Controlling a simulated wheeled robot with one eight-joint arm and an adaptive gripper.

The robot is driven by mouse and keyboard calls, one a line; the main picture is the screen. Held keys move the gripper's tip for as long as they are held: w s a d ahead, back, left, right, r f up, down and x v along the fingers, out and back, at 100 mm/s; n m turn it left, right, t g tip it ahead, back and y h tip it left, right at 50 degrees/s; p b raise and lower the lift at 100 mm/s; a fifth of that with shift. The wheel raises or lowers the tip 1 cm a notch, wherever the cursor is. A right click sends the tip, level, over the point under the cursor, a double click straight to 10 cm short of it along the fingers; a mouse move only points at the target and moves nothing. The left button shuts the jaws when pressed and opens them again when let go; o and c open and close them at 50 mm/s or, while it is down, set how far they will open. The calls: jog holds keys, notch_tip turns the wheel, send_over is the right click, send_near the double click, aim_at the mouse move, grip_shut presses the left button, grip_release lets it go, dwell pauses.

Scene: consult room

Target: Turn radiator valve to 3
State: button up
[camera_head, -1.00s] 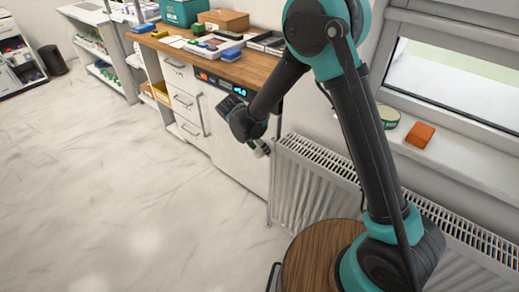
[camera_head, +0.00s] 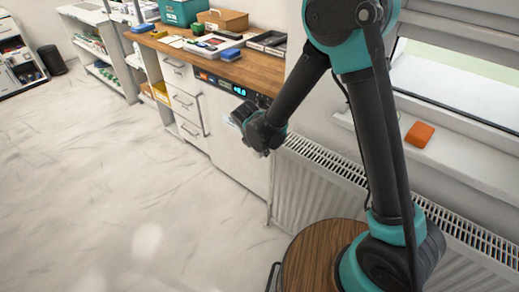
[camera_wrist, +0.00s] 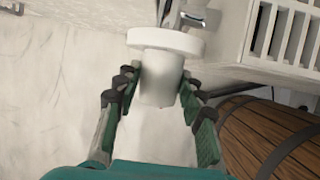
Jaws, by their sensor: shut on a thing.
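The white radiator valve (camera_wrist: 160,66) has a wide collar and a tapering knob, and is joined to metal pipework in the wrist view. My gripper (camera_wrist: 160,88) is shut on the knob, with a dark green finger on each side of it. No number marks can be read on the knob. The white ribbed radiator (camera_head: 312,185) stands against the wall in the head view, and it also shows at the top right of the wrist view (camera_wrist: 284,35). In the head view my wrist hides the valve and the fingertips at the radiator's left end.
A wooden-topped counter with white drawers (camera_head: 185,105) stands left of the radiator. A round wooden top (camera_head: 310,262) is in front of the radiator, close to my arm's base. An orange block (camera_head: 419,134) lies on the windowsill. The floor (camera_head: 110,200) at left is clear.

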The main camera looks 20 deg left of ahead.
jog(key=shift+s+d+f+m+t+y, duration=0.15)
jog(key=shift+t+y, duration=0.25)
jog(key=shift+y, duration=0.5)
jog(key=shift+d+r+m+t+y, duration=0.15)
jog(key=shift+m+t+y, duration=0.2)
jog(key=shift+y, duration=0.55)
jog(key=shift+f, duration=0.1)
jog(key=o, duration=1.2)
jog(key=shift+v, duration=6)
jog(key=shift+c, duration=0.2)
